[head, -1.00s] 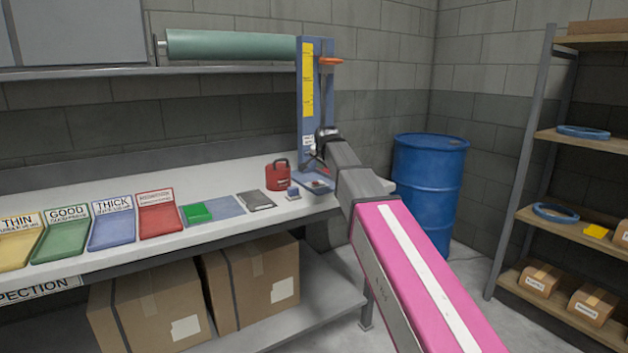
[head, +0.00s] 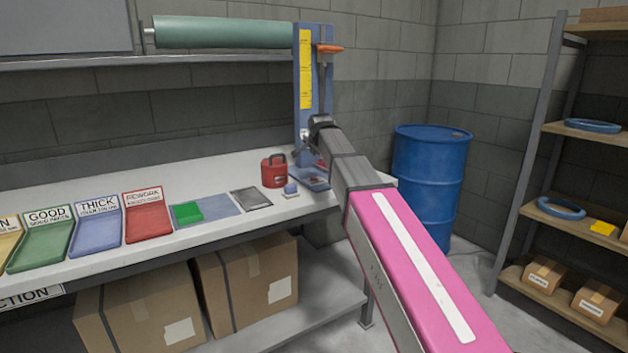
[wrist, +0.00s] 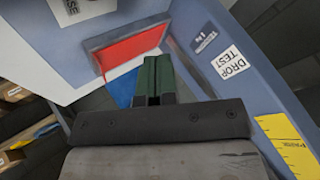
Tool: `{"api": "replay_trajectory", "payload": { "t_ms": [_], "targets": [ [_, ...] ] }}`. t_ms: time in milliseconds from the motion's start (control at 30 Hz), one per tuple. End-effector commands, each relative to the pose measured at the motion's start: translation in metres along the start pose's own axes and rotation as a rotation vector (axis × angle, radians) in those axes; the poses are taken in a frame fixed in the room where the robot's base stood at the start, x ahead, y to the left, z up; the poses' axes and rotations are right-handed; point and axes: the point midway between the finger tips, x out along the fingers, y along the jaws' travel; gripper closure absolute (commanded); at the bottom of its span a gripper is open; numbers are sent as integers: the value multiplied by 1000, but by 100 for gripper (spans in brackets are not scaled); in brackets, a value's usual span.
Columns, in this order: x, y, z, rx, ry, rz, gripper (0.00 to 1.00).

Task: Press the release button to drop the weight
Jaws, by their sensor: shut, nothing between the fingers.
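The blue drop-test tower (head: 302,85) stands at the right end of the bench, with a yellow scale on its front and an orange part (head: 329,48), possibly the weight, high on its side. In the wrist view, the tower (wrist: 225,25) carries a "DROP TEST" label. A red rectangular panel (wrist: 132,48), probably the release button, sits in a grey-blue frame beside a partly cut-off label ending in "SE". My gripper (wrist: 152,68) is shut and empty. Its dark green fingertips overlap the panel's lower edge in view; contact cannot be told. In the head view my arm hides the fingertips.
Coloured labelled trays (head: 95,230) line the bench to the left. A blue drum (head: 430,185) stands to the right, near shelving (head: 570,228).

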Motion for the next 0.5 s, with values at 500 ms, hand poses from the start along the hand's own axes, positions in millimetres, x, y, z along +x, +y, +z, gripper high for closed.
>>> {"api": "replay_trajectory", "payload": {
  "t_ms": [500],
  "targets": [
    [43, 32, 31, 0, 0, 0, 100]
  ]
}}
